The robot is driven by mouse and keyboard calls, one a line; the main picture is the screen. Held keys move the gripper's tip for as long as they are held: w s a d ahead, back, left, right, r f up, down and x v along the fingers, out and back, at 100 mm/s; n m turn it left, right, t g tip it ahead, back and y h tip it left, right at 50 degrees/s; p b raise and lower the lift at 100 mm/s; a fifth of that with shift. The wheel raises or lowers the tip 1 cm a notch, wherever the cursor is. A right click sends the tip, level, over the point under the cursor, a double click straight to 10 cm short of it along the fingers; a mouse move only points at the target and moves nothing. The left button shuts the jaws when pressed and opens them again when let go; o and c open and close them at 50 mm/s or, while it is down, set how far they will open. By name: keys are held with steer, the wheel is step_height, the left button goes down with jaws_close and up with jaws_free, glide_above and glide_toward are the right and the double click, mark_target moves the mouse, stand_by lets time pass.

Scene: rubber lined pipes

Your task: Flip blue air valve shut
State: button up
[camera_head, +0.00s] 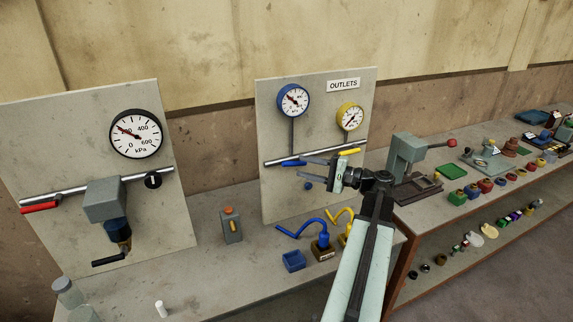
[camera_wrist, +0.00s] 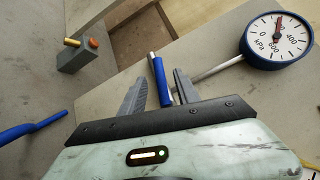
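The blue air valve lever (camera_head: 293,164) lies roughly along the metal pipe on the OUTLETS panel, below the blue-rimmed gauge (camera_head: 293,100). In the wrist view the blue lever (camera_wrist: 161,82) shows between my two fingers, with a bare metal tip at its far end. My gripper (camera_head: 305,168) is at the panel, just right of the lever. In the wrist view my gripper (camera_wrist: 160,88) is open, with a gap on each side of the lever. The lever's pivot is hidden behind my gripper body. The blue gauge also shows in the wrist view (camera_wrist: 277,40).
A yellow lever (camera_head: 349,152) and yellow gauge (camera_head: 350,117) are to the right on the same panel. A grey box with an orange button (camera_head: 231,225) stands left. A grey press (camera_head: 407,155) stands right.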

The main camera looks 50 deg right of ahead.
mark_target(293, 165)
steer(key=x, duration=0.6)
steer(key=shift+a, duration=0.1)
steer(key=shift+s, duration=0.1)
jaws_close()
stand_by(1.1)
